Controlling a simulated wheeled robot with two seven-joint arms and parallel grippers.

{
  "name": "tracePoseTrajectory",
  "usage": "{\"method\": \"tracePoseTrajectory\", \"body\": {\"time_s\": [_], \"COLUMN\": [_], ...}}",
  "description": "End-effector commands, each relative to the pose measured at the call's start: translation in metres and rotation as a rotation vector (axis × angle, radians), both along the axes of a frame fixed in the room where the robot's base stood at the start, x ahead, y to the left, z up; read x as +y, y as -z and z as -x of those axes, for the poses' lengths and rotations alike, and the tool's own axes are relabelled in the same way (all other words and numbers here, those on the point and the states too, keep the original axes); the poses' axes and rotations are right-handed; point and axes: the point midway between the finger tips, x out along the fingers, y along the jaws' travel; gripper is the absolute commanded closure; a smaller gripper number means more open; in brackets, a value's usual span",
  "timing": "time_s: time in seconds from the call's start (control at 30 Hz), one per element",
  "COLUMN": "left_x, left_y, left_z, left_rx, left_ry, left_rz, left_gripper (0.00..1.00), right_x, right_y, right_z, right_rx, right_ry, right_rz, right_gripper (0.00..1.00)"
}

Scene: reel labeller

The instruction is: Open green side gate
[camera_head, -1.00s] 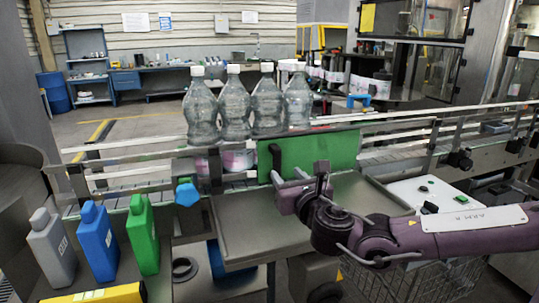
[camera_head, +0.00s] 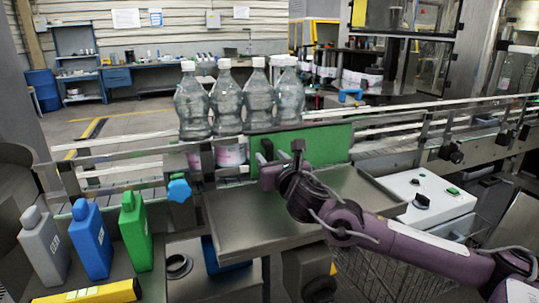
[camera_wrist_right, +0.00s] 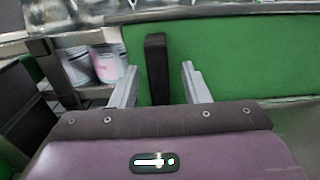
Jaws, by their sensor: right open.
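The green side gate (camera_head: 328,143) is an upright panel at the conveyor's front edge, behind the steel tray. It also fills much of the right wrist view (camera_wrist_right: 235,55). Its upright black handle (camera_wrist_right: 156,68) is near the panel's left end. The gate looks shut, in line with the rail. My right gripper (camera_head: 270,158) is open at the handle. In the right wrist view its two fingers (camera_wrist_right: 160,85) stand on either side of the handle, with a gap on each side. I cannot tell whether the fingertips reach past it. My left gripper is not in view.
Several clear bottles (camera_head: 242,100) stand on the conveyor behind the gate's left end. The steel tray (camera_head: 250,222) lies below the gate. Grey, blue and green jugs (camera_head: 136,232) stand at left. A white control box (camera_head: 425,198) with knobs is right of the tray.

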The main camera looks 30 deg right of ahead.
Motion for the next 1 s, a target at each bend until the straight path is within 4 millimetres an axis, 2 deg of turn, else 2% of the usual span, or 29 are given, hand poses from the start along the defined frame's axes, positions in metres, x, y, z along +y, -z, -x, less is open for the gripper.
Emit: {"method": "tracePoseTrajectory", "body": {"time_s": [0.2,0.5,0.8,0.83,1.0], "left_x": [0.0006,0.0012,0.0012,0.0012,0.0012], "left_y": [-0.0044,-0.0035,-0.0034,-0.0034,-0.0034], "left_z": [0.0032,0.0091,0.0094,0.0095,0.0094], "left_rx": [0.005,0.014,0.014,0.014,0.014], "left_ry": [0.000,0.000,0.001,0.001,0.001], "left_rz": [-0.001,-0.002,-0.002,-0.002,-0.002], "left_gripper": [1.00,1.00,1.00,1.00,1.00], "right_x": [-0.0018,-0.0019,-0.0019,-0.0019,-0.0020], "right_y": [-0.0006,0.0001,0.0001,0.0001,0.0001], "right_z": [-0.0134,-0.0148,-0.0146,-0.0146,-0.0145], "right_rx": [0.000,0.000,0.000,0.000,0.000], "right_ry": [-0.003,-0.003,-0.003,-0.003,-0.003], "right_rz": [0.000,0.001,0.001,0.001,0.001], "right_gripper": [0.58,0.58,0.97,1.00,1.00]}}
